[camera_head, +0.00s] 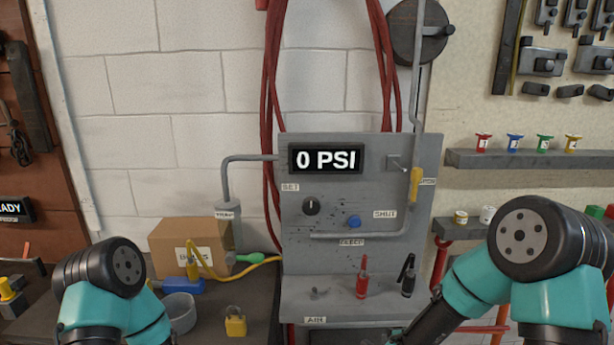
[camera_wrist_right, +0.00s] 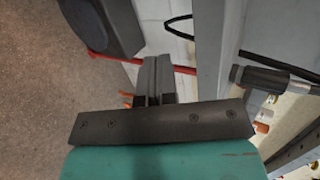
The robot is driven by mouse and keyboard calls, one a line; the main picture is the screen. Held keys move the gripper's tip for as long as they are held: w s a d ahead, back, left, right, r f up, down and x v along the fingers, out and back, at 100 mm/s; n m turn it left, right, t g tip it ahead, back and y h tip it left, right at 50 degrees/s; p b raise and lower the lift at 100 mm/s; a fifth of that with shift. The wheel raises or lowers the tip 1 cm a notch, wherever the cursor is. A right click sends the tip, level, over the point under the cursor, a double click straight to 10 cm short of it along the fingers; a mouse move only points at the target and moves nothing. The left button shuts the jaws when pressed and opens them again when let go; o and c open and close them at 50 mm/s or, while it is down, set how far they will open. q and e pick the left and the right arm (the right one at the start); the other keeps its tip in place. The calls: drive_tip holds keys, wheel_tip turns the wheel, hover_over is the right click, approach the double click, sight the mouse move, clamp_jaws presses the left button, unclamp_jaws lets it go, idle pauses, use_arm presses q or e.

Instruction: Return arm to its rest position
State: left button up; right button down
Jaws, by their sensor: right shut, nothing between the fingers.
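My right arm comes in from the right in the head view, bent at a dark joint with teal links. Its gripper (camera_head: 396,336) is at the bottom edge, low in front of the grey panel, and mostly cut off. In the right wrist view the two grey fingers (camera_wrist_right: 157,75) are together, with nothing between them. My left arm shows at the lower left in the head view; its gripper is out of the picture.
The grey panel (camera_head: 430,215) has a display (camera_head: 326,160) reading 0 PSI. A red-handled tool (camera_head: 362,278) and a black one (camera_head: 407,276) stand on its ledge. A cardboard box (camera_head: 180,240), a yellow padlock (camera_head: 235,322) and a grey cup (camera_head: 180,312) are at left.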

drive_tip(key=s+f+n+g+y, duration=0.1)
drive_tip(key=s+f+n+g, duration=0.9)
drive_tip(key=s+f+n, duration=0.5)
drive_tip(key=s+f, duration=0.4)
drive_tip(key=s, duration=0.1)
drive_tip(key=shift+d+n+y, duration=0.15)
drive_tip(key=shift+n+y, duration=0.25)
